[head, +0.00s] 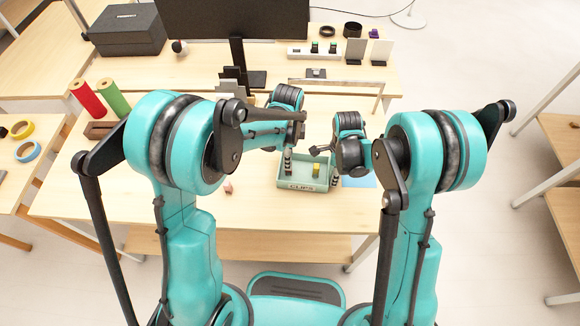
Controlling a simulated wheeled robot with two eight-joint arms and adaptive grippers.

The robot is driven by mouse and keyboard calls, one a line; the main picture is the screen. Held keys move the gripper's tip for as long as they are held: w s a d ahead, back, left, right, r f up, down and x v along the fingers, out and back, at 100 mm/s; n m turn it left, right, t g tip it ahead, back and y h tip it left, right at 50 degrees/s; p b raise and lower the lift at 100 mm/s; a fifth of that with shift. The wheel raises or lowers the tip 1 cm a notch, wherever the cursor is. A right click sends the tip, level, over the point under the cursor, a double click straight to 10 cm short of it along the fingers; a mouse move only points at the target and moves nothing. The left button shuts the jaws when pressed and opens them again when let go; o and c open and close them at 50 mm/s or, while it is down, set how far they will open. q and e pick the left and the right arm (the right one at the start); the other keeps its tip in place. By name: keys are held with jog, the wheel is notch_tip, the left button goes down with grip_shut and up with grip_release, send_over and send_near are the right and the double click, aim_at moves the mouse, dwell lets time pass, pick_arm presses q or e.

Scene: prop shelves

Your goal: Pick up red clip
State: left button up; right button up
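A small pinkish-red piece (228,187), which looks like the red clip, lies on the wooden table left of a pale green tray (307,186) marked CLIPS. A yellow clip (316,171) stands in the tray. My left gripper (288,161) points down at the tray's left side, right of the red piece and apart from it. My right gripper (335,180) points down at the tray's right edge. Both grippers are small and partly hidden by my arms, so I cannot tell whether their fingers are open or touch the tray.
A blue sheet (358,181) lies right of the tray. A monitor (235,18) and a dark box (128,30) are at the back. The table's front left is clear.

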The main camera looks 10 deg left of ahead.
pick_arm(q)
notch_tip(320, 180, down, 6)
jog(key=shift+s, duration=0.1)
dwell(0.4)
grip_shut()
